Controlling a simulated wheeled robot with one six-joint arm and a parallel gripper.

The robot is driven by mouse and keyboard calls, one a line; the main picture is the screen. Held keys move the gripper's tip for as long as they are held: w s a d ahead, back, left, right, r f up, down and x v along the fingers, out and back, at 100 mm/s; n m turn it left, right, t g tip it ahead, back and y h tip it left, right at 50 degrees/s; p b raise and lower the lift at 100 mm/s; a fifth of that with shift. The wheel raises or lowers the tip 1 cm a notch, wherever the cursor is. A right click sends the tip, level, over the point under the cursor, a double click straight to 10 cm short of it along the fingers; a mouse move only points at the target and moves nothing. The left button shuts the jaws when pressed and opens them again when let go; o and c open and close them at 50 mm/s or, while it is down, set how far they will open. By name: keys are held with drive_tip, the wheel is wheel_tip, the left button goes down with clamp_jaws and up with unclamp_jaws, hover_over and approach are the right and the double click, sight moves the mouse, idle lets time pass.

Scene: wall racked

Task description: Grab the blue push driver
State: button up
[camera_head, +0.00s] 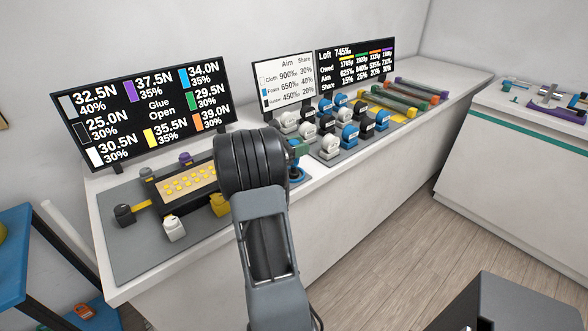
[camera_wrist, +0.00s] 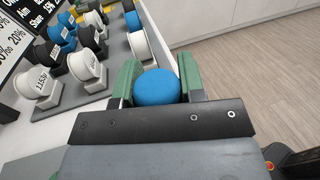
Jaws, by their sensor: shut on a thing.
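The blue push driver (camera_wrist: 157,87) shows in the wrist view as a rounded blue top between the two green fingers of my gripper (camera_wrist: 159,70). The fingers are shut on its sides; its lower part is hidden. In the head view my gripper (camera_head: 298,149) is at the counter's front edge, largely hidden behind my dark wrist, with some blue (camera_head: 296,173) below it. Other push drivers stand around the yellow-studded tray (camera_head: 181,186): a black one (camera_head: 125,215), a white one (camera_head: 174,229), a yellow one (camera_head: 219,205) and a purple one (camera_head: 185,158).
Several white, black and blue rolls (camera_head: 330,146) on stands fill a grey mat to the right. Coloured bars (camera_head: 410,95) lie beyond them. Display boards (camera_head: 145,110) stand along the counter's back. A second counter (camera_head: 510,150) is at right. Floor (camera_head: 400,235) in front is open.

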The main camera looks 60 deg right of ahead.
clamp_jaws()
drive_tip(key=shift+r, duration=0.15)
drive_tip(key=s+a+r, duration=0.6)
drive_tip(key=a+r, duration=0.6)
drive_tip(key=shift+a+r+b, duration=0.3)
drive_tip(key=shift+r, duration=0.1)
drive_tip(key=shift+s, duration=0.1)
idle(0.6)
